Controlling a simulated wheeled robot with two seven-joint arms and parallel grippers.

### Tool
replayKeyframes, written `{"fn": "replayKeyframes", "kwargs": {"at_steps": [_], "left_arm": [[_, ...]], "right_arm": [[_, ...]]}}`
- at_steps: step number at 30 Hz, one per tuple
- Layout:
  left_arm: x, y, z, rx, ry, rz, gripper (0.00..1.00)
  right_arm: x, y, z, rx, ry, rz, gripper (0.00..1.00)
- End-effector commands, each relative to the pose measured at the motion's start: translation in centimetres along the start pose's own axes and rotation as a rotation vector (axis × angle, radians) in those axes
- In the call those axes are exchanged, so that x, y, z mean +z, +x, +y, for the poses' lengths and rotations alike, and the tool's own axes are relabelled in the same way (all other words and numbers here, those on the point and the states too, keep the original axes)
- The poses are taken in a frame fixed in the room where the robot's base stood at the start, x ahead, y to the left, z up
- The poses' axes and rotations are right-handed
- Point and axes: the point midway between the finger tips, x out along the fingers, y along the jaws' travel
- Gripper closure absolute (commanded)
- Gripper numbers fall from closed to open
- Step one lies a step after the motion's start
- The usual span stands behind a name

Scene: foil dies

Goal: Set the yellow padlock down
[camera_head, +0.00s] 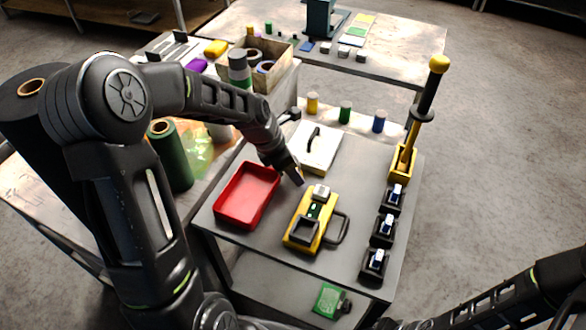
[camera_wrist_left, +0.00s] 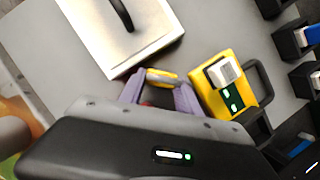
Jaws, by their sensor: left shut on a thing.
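My left gripper (camera_head: 297,179) is over the grey cart top, between the red tray (camera_head: 228,210) and the yellow device with a black handle (camera_head: 322,212). In the left wrist view its two purple fingers (camera_wrist_left: 160,88) are shut on a small yellow padlock (camera_wrist_left: 163,75), beside the yellow device (camera_wrist_left: 212,98). The padlock is mostly hidden in the head view. I cannot tell whether it touches the cart top. My right arm enters at the lower right of the head view; its gripper is outside the frame.
A white board with a black handle (camera_head: 327,154) lies behind the gripper. Several black holders (camera_head: 384,229) line the right edge, near a yellow stand (camera_head: 403,163) with a tall tool. Small coloured cylinders (camera_head: 345,112) stand at the back. Bare grey surface (camera_head: 352,195) lies right of the device.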

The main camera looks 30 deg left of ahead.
Motion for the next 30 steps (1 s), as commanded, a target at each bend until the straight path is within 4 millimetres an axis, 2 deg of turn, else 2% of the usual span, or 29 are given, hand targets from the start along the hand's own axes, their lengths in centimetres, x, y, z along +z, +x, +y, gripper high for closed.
{"fn": "replayKeyframes", "kwargs": {"at_steps": [8, 9, 12, 23, 26, 30], "left_arm": [[-0.1, 0.3, 0.0, 0.000, 0.001, 0.000, 1.00], [-0.1, 0.3, 0.0, 0.000, 0.001, 0.001, 0.59], [-0.1, 0.2, 0.0, 0.000, 0.001, 0.001, 0.52], [0.1, -0.3, 0.0, 0.001, 0.001, 0.000, 0.52], [0.0, -1.1, 0.1, 0.003, 0.001, 0.000, 0.52], [0.0, -3.4, 0.1, 0.005, 0.001, -0.002, 0.52]], "right_arm": [[0.0, 0.2, 0.1, 0.000, 0.000, 0.000, 0.64], [0.0, 0.2, 0.1, 0.000, 0.000, 0.000, 0.64], [0.0, 0.1, 0.1, -0.001, 0.000, 0.000, 0.64], [0.0, 0.0, 0.0, 0.000, 0.000, 0.000, 0.64], [0.0, 0.1, 0.1, 0.000, 0.000, 0.000, 0.64], [0.0, 0.3, 0.1, -0.001, -0.001, 0.001, 0.64]]}}
